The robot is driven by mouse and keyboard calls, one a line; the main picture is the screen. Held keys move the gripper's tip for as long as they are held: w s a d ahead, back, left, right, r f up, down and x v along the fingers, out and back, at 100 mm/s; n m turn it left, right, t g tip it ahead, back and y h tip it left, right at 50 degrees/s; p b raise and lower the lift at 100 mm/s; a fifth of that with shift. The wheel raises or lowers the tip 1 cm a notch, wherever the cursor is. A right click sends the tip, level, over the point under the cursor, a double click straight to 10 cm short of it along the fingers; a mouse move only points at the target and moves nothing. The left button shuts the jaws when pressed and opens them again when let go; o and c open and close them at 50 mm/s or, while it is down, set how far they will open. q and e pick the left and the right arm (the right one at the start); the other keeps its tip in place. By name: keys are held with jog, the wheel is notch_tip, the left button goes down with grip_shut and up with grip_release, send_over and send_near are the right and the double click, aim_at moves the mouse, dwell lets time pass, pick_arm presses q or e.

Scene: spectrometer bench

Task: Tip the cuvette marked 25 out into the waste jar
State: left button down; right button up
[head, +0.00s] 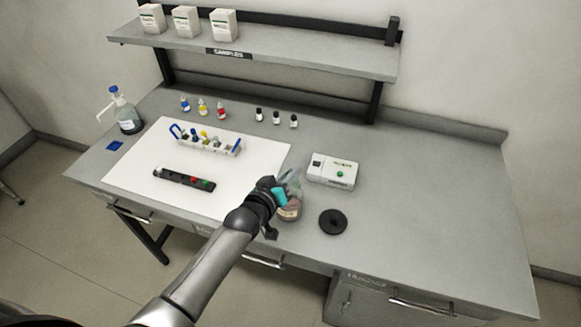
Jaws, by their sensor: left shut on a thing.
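The waste jar (290,212) is a clear jar with pinkish contents, standing on the bench right of the white mat. My left gripper (281,194) is at the jar's upper left side and overlaps it in the head view. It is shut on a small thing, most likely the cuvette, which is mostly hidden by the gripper. A teal patch shows at the fingers. The mark 25 cannot be read, and whether the cuvette is tilted cannot be told. My right gripper is not in view.
A black round lid (333,221) lies right of the jar. A white instrument (333,171) stands behind it. On the white mat (135,171) are a white rack (215,146) and a black strip holder (183,178). Small bottles (203,106) and a dispenser bottle (126,115) stand behind.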

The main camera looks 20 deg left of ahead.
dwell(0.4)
pick_arm(q)
notch_tip(320, 180, up, 3)
jog(key=p, duration=0.2)
jog(key=shift+p, duration=0.3)
jog(key=shift+r, duration=1)
